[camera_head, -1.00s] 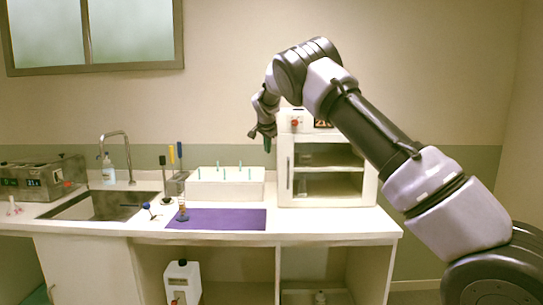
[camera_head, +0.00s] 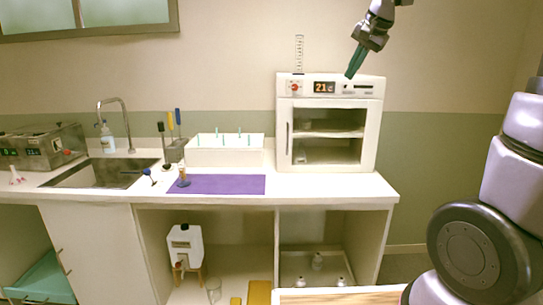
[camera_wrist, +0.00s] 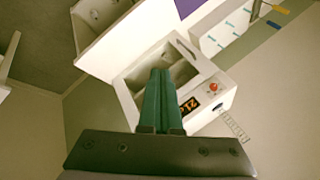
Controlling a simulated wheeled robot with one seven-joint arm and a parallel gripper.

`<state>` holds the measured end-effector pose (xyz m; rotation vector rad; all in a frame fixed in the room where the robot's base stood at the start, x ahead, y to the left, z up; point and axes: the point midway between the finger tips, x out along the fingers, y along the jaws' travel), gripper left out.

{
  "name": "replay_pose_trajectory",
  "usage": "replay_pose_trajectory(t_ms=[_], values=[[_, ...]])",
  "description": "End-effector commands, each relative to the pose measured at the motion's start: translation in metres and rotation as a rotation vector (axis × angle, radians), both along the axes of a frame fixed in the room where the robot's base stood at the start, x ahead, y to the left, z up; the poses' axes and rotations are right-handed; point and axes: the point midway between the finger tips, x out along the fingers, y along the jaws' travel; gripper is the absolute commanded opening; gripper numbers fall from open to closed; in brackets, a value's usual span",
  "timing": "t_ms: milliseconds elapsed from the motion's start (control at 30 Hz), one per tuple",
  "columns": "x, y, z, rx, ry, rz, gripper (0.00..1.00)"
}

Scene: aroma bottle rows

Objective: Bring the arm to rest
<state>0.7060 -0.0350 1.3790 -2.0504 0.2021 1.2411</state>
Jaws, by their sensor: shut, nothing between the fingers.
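My gripper (camera_head: 355,62) is high in the head view, raised in front of the wall and above the right part of the white oven-like cabinet. Its green fingers are together and hold nothing. In the wrist view the closed green fingers (camera_wrist: 160,75) point toward the white cabinet (camera_wrist: 195,120), which lies beyond them. The cabinet (camera_head: 283,140) stands on the right end of the counter in the head view, with a lit display and a see-through front. The middle of my arm is out of the head view.
The counter (camera_head: 330,188) holds a purple mat (camera_head: 222,185), a small amber bottle (camera_head: 183,176), a white rack box (camera_head: 225,155) with teal sticks, and a sink (camera_head: 105,174) at left. A white dispenser (camera_head: 185,240) stands below. The air around my gripper looks clear.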

Motion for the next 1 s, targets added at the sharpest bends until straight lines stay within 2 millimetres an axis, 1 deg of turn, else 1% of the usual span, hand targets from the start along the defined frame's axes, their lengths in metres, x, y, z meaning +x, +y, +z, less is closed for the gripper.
replay_pose_trajectory(t_ms=[33, 67, 100, 167, 200, 300, 400, 433, 500, 633, 1000], values=[[-0.029, -0.008, 0.004, -0.005, -0.016, 0.019, 0.00], [-0.045, -0.010, 0.005, -0.012, -0.023, 0.035, 0.00], [-0.065, -0.013, 0.004, -0.023, -0.032, 0.055, 0.00], [-0.096, -0.017, 0.002, -0.043, -0.048, 0.085, 0.00], [-0.115, -0.019, -0.002, -0.060, -0.058, 0.105, 0.00], [-0.161, -0.022, -0.014, -0.105, -0.080, 0.149, 0.00], [-0.197, -0.023, -0.028, -0.151, -0.097, 0.183, 0.00], [-0.205, -0.023, -0.032, -0.163, -0.102, 0.191, 0.00], [-0.220, -0.023, -0.041, -0.188, -0.107, 0.206, 0.00], [-0.235, -0.023, -0.050, -0.213, -0.112, 0.222, 0.00], [-0.237, -0.023, -0.052, -0.217, -0.113, 0.224, 0.00]])
